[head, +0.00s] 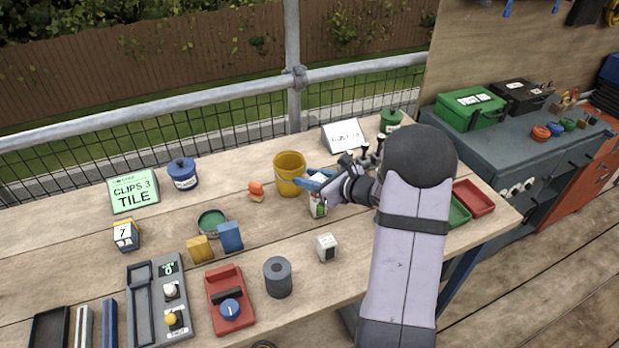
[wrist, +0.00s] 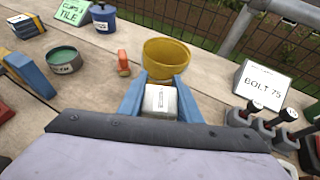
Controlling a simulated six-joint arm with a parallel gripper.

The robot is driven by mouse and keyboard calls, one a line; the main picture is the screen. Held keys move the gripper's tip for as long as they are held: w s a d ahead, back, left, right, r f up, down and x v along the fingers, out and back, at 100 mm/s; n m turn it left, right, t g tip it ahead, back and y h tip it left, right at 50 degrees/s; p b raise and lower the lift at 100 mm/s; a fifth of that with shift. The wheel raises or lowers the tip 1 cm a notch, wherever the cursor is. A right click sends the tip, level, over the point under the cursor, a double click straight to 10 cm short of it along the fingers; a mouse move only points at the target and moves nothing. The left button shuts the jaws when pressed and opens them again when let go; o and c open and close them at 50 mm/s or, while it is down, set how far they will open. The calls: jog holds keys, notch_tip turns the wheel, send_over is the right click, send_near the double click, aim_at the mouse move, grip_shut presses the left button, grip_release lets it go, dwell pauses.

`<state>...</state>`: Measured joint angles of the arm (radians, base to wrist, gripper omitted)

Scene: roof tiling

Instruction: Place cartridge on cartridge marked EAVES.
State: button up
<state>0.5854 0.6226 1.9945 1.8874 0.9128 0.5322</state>
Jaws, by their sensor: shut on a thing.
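My gripper (head: 315,183) has blue fingers and is shut on a white block (head: 317,207), which I take to be a cartridge. In the wrist view the block (wrist: 160,101) sits between the two fingers, with a dark mark on its pale top. It is close to the table; I cannot tell if it touches. Another small white block (head: 327,248) with dark marks stands in front of it. A yellow block (head: 199,249) and a blue block (head: 230,236) stand to the left. I cannot read EAVES on any of them.
A yellow bucket (head: 289,172) is just behind my gripper, with an orange item (head: 256,190) to its left. A BOLT 75 sign (wrist: 262,84) stands at right. Bare wood lies between.

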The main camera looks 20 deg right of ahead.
jog(key=shift+f, duration=0.2)
jog(key=o, duration=1.3)
jog(key=shift+r, duration=0.1)
jog(key=shift+c, duration=0.2)
jog(key=shift+r, duration=0.15)
jog(key=b+v, duration=0.1)
jog(key=v, duration=1.1)
jog(key=shift+b, duration=0.4)
jog(key=shift+a, duration=0.1)
